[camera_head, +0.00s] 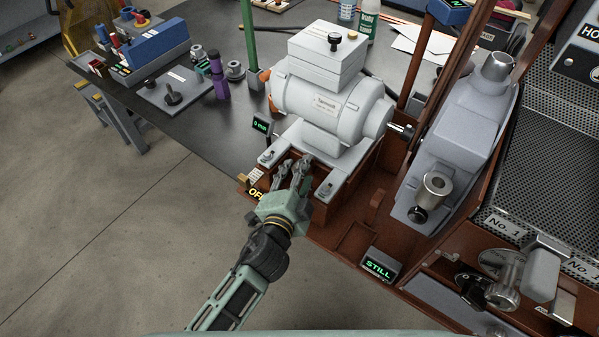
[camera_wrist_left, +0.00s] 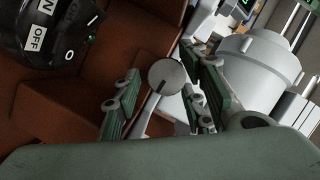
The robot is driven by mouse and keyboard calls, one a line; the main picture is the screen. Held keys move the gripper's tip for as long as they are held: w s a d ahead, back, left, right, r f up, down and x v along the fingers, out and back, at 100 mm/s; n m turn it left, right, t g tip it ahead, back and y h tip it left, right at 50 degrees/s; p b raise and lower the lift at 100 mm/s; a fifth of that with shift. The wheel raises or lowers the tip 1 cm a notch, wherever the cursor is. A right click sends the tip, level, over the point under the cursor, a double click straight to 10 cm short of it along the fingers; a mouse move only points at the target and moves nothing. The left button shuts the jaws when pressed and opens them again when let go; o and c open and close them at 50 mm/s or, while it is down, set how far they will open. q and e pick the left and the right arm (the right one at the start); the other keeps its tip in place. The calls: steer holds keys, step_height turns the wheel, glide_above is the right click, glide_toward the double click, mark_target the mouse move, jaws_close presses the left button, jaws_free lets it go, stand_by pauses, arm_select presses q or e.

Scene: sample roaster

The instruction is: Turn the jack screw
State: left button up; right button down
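A round grey screw head with a dark slot, which looks like the jack screw (camera_wrist_left: 166,77), shows between the fingers in the left wrist view. My left gripper (camera_wrist_left: 168,92) is open, one finger on each side of the screw head, with gaps visible. I cannot tell how deep the head sits between them. In the head view my left gripper (camera_head: 293,172) is at the front of the motor base, below the grey motor (camera_head: 320,108); it hides the screw there. My right gripper is not in view.
A black ON/OFF switch (camera_wrist_left: 45,35) is close to the left gripper. A display reading STILL (camera_head: 379,267) sits on the brown frame at the front. A grey housing (camera_head: 455,140) stands right of the motor.

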arm_select(q)
steer(key=shift+o, duration=0.9)
steer(key=shift+f, duration=0.2)
steer(key=shift+r, duration=0.1)
steer(key=shift+s+a+r, duration=0.1)
steer(key=shift+a, duration=0.05)
steer(key=v, duration=1.1)
steer(key=shift+s, duration=0.35)
steer(key=s+a+f+n+g+y+p, duration=0.1)
steer(key=s+a+f+n+g, duration=0.2)
steer(key=f, duration=1.2)
steer(key=s+a+f+n+g+y, duration=0.1)
steer(key=s+a+f+g+y, duration=0.25)
steer(key=f, duration=1.15)
steer(key=s+a+f+n+g, duration=0.2)
steer(key=s+f, duration=0.4)
steer(key=s, duration=0.3)
steer(key=s+a+f+n+g, duration=0.3)
steer(key=s+a+f, duration=0.3)
steer(key=s, duration=0.3)
steer(key=s+a+f+n+g, duration=0.2)
steer(key=s+a+f, duration=0.4)
steer(key=s, duration=0.3)
steer(key=shift+f+n+p, duration=0.25)
steer(key=shift+n+p, duration=0.15)
steer(key=shift+n, duration=0.4)
